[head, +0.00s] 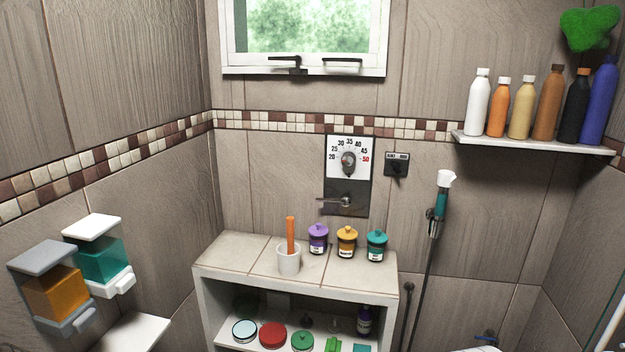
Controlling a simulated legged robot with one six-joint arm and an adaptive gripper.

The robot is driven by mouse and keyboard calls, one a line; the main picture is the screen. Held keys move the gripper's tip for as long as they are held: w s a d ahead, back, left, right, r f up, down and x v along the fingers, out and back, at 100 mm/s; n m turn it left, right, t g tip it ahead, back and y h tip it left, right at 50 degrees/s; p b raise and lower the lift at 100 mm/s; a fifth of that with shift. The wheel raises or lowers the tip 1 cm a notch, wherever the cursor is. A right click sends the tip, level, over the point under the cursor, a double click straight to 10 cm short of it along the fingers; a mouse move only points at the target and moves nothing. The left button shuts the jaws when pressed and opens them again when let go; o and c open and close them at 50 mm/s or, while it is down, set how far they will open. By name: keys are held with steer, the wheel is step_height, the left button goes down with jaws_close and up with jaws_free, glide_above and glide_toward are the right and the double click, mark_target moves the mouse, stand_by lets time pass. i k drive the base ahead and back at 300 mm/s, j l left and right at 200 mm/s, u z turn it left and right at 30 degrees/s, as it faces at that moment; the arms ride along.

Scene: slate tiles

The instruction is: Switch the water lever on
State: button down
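The water lever (338,202) is a metal handle low on a dark wall panel (362,186). Its arm lies about level and points to the left. Above it on the same panel is a round temperature dial (348,160) with numbers from 20 to 50. A small dark switch plate (397,164) with a knob is on the wall just right of the panel; its labels are too small to read. My gripper is not in the head view, and nothing touches the lever.
Below the lever, a tiled counter (235,252) bears a cup (289,262) with an orange stick and purple, yellow and teal jars (377,247). A hand shower (437,210) hangs to the right. A wall shelf (540,144) with several bottles is at upper right. Dispensers (100,258) are at left.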

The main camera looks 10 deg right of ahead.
mark_target(346, 199)
steer(key=i+l, duration=0.1)
steer(key=i, duration=0.45)
steer(key=i+l+u, duration=0.15)
steer(key=i, duration=0.4)
